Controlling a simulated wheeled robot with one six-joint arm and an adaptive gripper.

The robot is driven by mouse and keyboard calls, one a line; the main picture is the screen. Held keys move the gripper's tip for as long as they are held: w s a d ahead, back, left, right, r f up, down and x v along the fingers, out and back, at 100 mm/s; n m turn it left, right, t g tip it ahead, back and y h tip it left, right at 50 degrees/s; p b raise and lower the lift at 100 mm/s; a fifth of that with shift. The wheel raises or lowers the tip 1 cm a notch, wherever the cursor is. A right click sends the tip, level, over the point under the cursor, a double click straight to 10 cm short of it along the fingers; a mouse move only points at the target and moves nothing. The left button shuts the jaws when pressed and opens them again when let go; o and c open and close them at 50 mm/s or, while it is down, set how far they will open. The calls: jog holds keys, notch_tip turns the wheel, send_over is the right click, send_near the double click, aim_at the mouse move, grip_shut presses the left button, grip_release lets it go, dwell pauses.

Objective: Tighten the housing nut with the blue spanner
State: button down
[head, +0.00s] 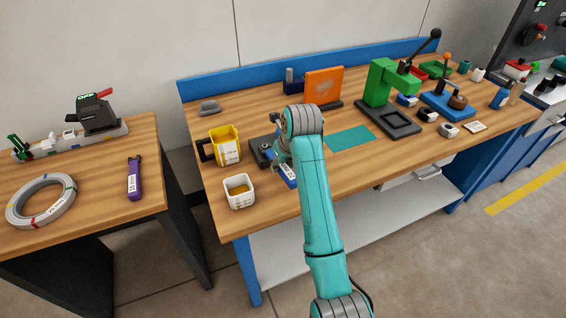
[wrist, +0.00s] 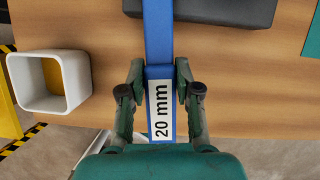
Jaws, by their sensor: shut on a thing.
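The blue spanner (wrist: 159,32) is between the fingers of my gripper (wrist: 160,76) in the wrist view. Its handle carries a white "20 mm" label near my palm, and its far end runs out of the top of that view. In the head view the labelled handle of the spanner (head: 289,176) points to the front of the bench, below my gripper (head: 282,156). A dark grey block (head: 257,152), perhaps the housing, lies just left of my gripper; it also shows in the wrist view (wrist: 235,10). I cannot make out the nut, and my arm hides part of this area.
A white square cup (head: 239,194) and a yellow bin (head: 225,147) stand left of the gripper. A teal mat (head: 350,138), an orange panel (head: 324,86) and a green press (head: 384,92) are to the right. A side table (head: 105,205) holds a coil and purple tool.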

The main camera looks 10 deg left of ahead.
jog(key=shift+s+a+m, duration=0.2)
jog(key=shift+a+m, duration=0.05)
jog(key=shift+m, duration=0.15)
jog(key=shift+w+d, duration=0.1)
jog(key=shift+w+d+n, duration=0.1)
jog(key=shift+n, duration=0.2)
dwell(0.4)
jog(key=shift+s+d, duration=0.8)
jog(key=shift+s, duration=0.2)
jog(key=shift+s+d, duration=0.8)
jog(key=shift+s, duration=0.15)
jog(key=shift+r, duration=0.15)
